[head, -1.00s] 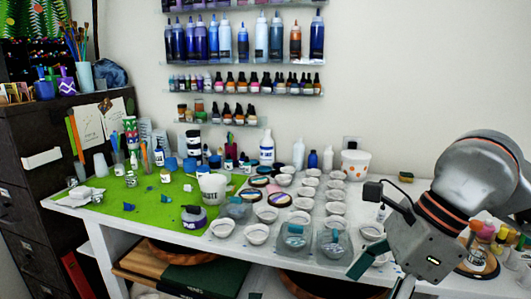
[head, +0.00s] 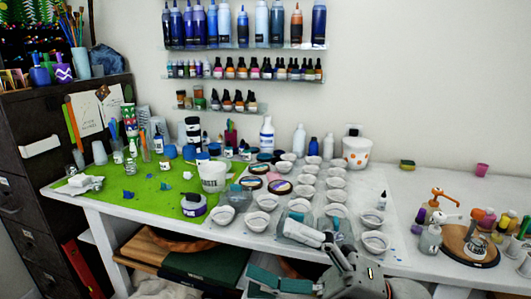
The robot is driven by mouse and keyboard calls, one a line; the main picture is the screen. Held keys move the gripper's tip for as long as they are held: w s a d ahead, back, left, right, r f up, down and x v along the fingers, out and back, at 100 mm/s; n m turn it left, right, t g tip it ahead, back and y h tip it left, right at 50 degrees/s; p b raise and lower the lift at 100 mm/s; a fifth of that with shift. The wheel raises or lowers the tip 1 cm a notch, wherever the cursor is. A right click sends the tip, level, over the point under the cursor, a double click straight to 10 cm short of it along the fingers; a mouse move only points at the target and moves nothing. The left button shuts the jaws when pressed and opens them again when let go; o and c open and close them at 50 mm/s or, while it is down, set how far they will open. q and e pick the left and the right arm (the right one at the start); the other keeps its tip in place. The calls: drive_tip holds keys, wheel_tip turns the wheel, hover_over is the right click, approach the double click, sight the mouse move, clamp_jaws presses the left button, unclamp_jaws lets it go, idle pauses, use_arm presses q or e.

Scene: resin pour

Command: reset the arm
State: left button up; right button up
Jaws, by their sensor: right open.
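My right gripper (head: 284,256) is at the bottom centre, in front of the front edge of the white table (head: 150,222). Its two fingers point left and are spread wide, with nothing between them. One finger overlaps the front rows of small white cups in the picture; I cannot tell whether it touches them. My wrist hides part of the table edge and the shelf below. My left gripper is not in view.
Several white cups (head: 335,196) stand in rows at the table's middle. A white bucket (head: 213,177) stands on the green mat (head: 120,198). Pump bottles (head: 430,238) stand at right. A dark cabinet (head: 30,180) is at left. The table's back right is fairly clear.

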drive_tip(key=w+d+f+m+t+h, duration=0.3)
drive_tip(key=d+f+m+t+h, duration=0.15)
drive_tip(key=f+m, duration=0.35)
drive_tip(key=w+d+f+m+t+h, duration=0.3)
drive_tip(key=f+m+t+h, duration=0.25)
drive_tip(key=f+m, duration=0.2)
drive_tip(key=w+d+f+m+t+h, duration=0.3)
drive_tip(key=d+f+m+t+h, duration=0.15)
drive_tip(key=f+m, duration=0.35)
drive_tip(key=s+d+f+m+g+h, duration=0.2)
drive_tip(key=s+f, duration=0.3)
drive_tip(key=f, duration=0.3)
drive_tip(key=s+d+f+m+g+h, duration=0.2)
drive_tip(key=s+f+m, duration=0.2)
drive_tip(key=f, duration=0.5)
drive_tip(key=s+d+f+m+g+h, duration=0.2)
drive_tip(key=s+d+f+m, duration=0.1)
drive_tip(key=s+f, duration=0.4)
wheel_tip(320, 180, down, 2)
drive_tip(key=shift+s, duration=0.2)
drive_tip(key=shift+m, duration=0.25)
